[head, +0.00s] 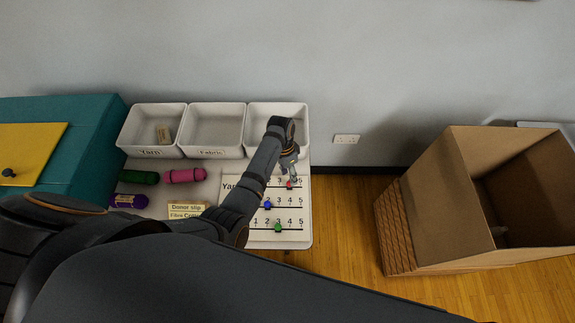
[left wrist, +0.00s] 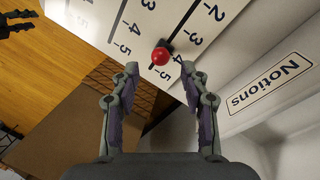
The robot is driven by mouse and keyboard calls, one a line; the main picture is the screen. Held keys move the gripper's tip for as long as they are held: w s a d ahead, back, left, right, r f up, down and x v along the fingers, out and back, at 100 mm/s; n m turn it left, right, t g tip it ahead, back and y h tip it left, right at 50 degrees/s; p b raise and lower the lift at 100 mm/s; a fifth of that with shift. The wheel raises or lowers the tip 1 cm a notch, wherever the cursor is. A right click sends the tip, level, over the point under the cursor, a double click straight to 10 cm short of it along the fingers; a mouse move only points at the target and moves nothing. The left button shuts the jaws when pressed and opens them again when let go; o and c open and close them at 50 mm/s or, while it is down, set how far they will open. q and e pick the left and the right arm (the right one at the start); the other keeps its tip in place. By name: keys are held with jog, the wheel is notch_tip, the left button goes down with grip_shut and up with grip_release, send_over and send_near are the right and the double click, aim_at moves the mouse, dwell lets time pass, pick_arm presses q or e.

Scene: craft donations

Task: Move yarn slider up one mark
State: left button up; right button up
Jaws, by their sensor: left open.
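The slider board (head: 262,236) lies at the right end of the white table, with numbered rows. The yarn slider's red knob (head: 290,185) is on the top row, close to mark 4; it also shows in the left wrist view (left wrist: 160,56), beside the 4. My left gripper (head: 290,172) is open, and its fingers show in the left wrist view (left wrist: 158,84) just short of the red knob, apart from it. A blue knob (head: 267,204) is near 2 on the middle row. A green knob (head: 278,228) is near 3 on the bottom row.
White bins (head: 215,147) stand behind the board; the right one is labelled Notions in the wrist view. Yarn rolls (head: 184,175) and a donor slip (head: 186,208) lie left. A cardboard box (head: 440,220) stands right.

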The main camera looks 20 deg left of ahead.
pick_arm(q)
notch_tip(320, 180, up, 8)
jog(key=w+a, duration=0.1)
dwell(0.6)
